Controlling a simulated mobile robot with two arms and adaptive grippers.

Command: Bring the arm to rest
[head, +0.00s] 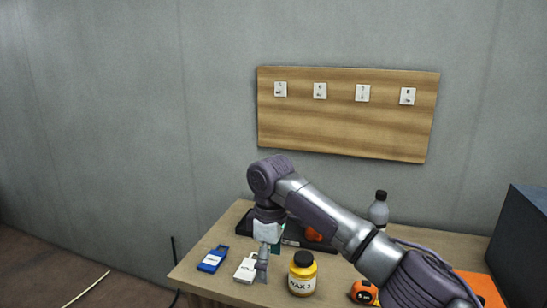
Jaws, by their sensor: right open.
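My right arm comes in from the lower right and reaches over the wooden table (194,283). Its right gripper (262,274) points down just above the tabletop, close beside a white labelled tag-like item (245,268). Whether they touch cannot be told. The gripper's fingers are small and partly merge with the things behind. I see nothing held in it. My left gripper is not in view.
A blue item (213,259) lies at the table's left. A yellow jar (302,274) with a black lid stands right of the gripper. An orange tape measure (364,292) and a grey bottle (378,210) are near the arm. A wooden board (345,135) hangs on the wall.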

